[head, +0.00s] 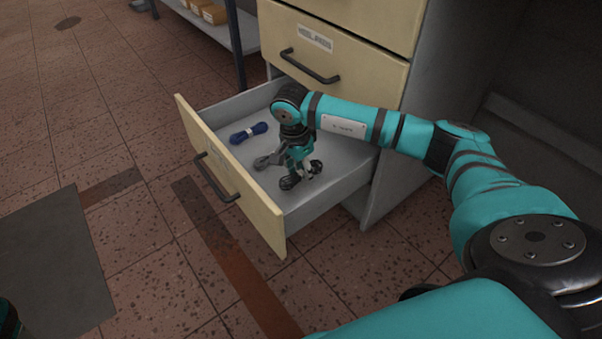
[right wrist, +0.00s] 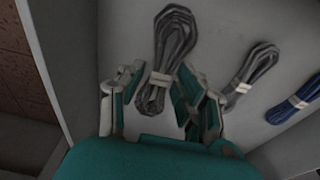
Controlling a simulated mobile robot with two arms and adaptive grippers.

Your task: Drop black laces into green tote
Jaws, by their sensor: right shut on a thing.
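My right gripper (head: 290,170) reaches down into the open drawer. In the right wrist view, a dark lace bundle with a pale paper band (right wrist: 174,38), seemingly the black laces, lies between the fingers of my right gripper (right wrist: 158,85), which is shut on it. The bundle's looped lower end is between the fingertips. Whether it touches the drawer floor is hard to tell. In the head view the arm and fingers largely hide this bundle. The green tote is not in view. My left gripper is not in view.
The pulled-out drawer (head: 232,187) has a cream front and grey inside. A blue lace bundle (head: 248,132) lies in it, also seen in the right wrist view (right wrist: 294,101). A grey bundle (right wrist: 250,76) lies between. Closed drawers (head: 375,75) rise above. Tiled floor is open left.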

